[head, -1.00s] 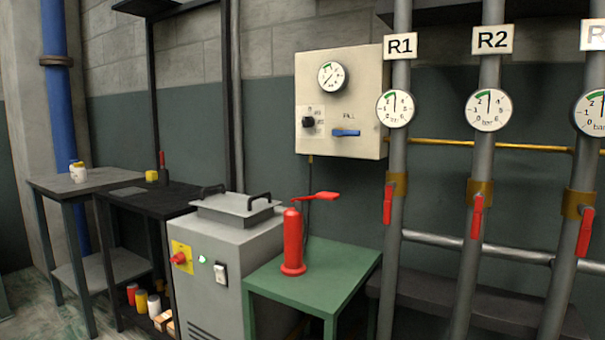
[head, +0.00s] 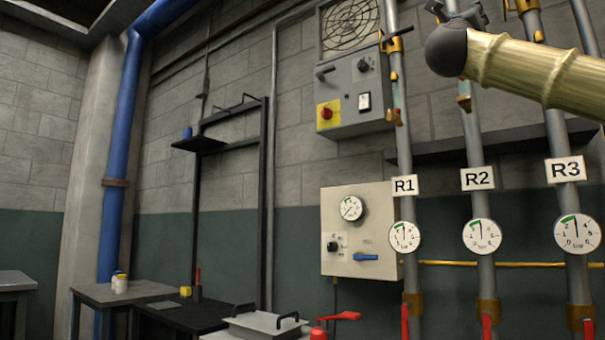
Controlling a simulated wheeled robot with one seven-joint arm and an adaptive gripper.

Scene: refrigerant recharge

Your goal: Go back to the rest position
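My arm, in a tan ribbed sleeve, comes in from the right edge at the top right of the head view and ends in a dark rounded joint. Just above the joint, at the top edge, is a small dark part (head: 461,17) that looks like my gripper. It is cut off by the frame and partly hidden, so I cannot tell whether it is open or shut. It shows in front of the upper pipes, and I see nothing held in it.
A cream panel (head: 333,263) with a gauge and blue handle hangs on the wall. A grey switch box (head: 349,112) is above it. Pipes marked R1 (head: 404,186), R2 (head: 477,179) and R3 (head: 565,170) stand at right.

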